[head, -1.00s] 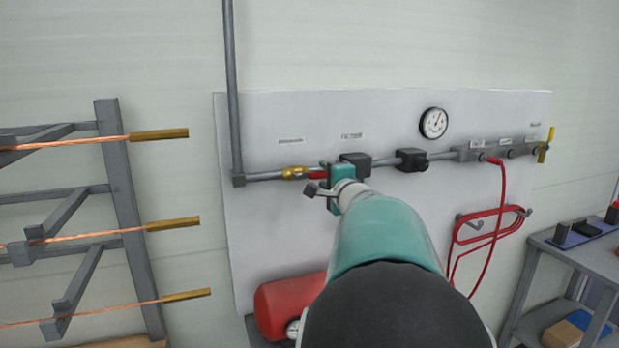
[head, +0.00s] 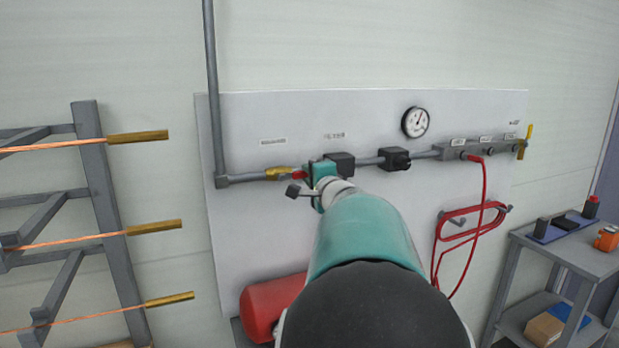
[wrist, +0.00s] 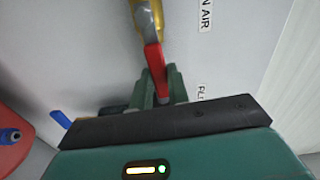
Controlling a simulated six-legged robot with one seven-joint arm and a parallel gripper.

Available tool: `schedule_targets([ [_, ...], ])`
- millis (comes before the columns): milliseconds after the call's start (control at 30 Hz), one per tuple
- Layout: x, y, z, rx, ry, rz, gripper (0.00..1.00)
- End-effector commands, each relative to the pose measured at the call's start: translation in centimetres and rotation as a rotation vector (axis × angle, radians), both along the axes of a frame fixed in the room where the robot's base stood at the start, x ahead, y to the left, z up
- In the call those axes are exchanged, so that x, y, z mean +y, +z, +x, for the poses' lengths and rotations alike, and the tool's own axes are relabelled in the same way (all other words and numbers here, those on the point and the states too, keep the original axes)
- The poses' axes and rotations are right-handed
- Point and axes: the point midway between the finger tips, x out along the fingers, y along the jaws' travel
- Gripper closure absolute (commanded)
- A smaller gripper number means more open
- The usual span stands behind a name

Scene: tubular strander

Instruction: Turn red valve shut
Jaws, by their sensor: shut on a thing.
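The red valve has a brass body (head: 279,174) on the grey pipe at the left of the wall panel. Its red lever (head: 299,175) shows only in part beside my gripper (head: 315,178) in the head view. In the wrist view the brass body (wrist: 146,18) is at the top. The red lever (wrist: 154,63) runs down from it, roughly in line with the body. My green gripper fingers (wrist: 160,85) are shut on the lever's free end.
A pressure gauge (head: 415,122), dark fittings (head: 395,158) and a manifold (head: 465,150) with a red hose (head: 484,195) lie right. A red tank (head: 270,305) sits below. A rack with copper wires (head: 98,190) stands left, a grey cart (head: 560,255) right.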

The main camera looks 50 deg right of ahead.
Motion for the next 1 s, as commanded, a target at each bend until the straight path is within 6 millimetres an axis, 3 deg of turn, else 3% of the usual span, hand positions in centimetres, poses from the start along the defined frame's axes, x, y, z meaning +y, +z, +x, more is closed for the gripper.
schedule_targets([
  [1000,2.4,4.8,1.3,0.454,0.000,-0.767,1.00],
])
